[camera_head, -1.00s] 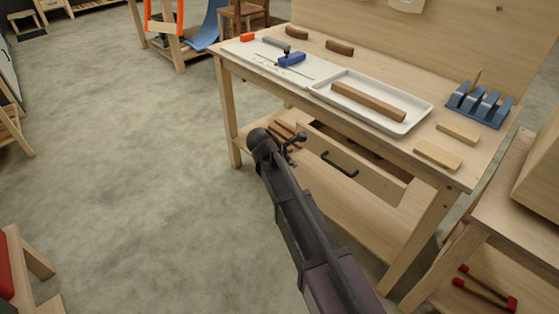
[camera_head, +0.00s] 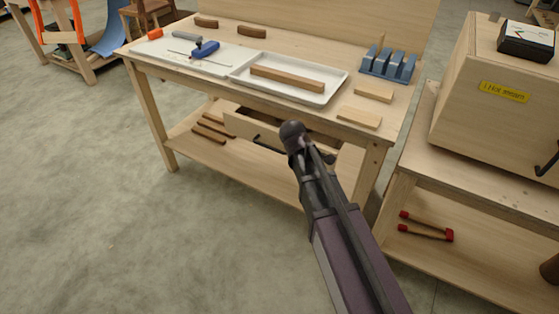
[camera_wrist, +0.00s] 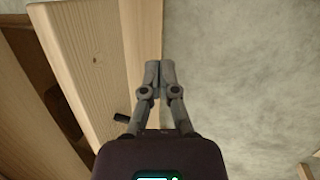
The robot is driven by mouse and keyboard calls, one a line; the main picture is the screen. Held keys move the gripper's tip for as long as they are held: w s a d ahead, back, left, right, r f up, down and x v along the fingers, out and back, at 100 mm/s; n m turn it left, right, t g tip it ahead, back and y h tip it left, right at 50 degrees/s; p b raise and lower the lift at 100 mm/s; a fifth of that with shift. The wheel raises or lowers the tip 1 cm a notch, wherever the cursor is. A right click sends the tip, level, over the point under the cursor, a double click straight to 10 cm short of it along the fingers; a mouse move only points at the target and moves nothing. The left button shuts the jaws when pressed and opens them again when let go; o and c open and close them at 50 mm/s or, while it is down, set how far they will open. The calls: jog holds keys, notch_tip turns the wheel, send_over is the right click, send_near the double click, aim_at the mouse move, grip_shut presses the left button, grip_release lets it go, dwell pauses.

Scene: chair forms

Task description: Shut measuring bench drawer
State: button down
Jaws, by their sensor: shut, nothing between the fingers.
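The measuring bench (camera_head: 190,84) stands ahead with its drawer (camera_head: 238,125) pulled out below the top. The drawer's dark handle (camera_head: 264,145) shows just left of my arm, which hides the right part of the front. In the wrist view the wooden drawer front (camera_wrist: 92,55) runs down the left side, with the dark drawer inside (camera_wrist: 40,75) behind it and the handle (camera_wrist: 122,117) low on it. My gripper (camera_wrist: 158,70) is shut and empty, in front of the outer side of the drawer front. I cannot tell whether it touches.
A white tray (camera_head: 322,98) with a wooden bar, a blue rack (camera_head: 388,66) and wooden blocks (camera_head: 358,117) are on the bench top. Wooden sticks lie on the lower shelf. A second bench (camera_head: 480,185) with a large box stands close at right. Floor at left is clear.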

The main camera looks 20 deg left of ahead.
jog(key=s+d+m+g+y, duration=0.1)
jog(key=s+d+m, duration=0.2)
jog(key=d+m, duration=0.2)
jog(key=s+d+f+m+g+y, duration=0.1)
jog(key=s+d+m, duration=0.2)
jog(key=d, duration=0.8)
jog(key=s+d+m+g+y, duration=0.1)
jog(key=s+d+m, duration=0.2)
jog(key=d+m, duration=0.4)
jog(key=shift+s+d+f+m, duration=0.15)
jog(key=shift+s+d+m, duration=0.2)
jog(key=shift+d, duration=0.65)
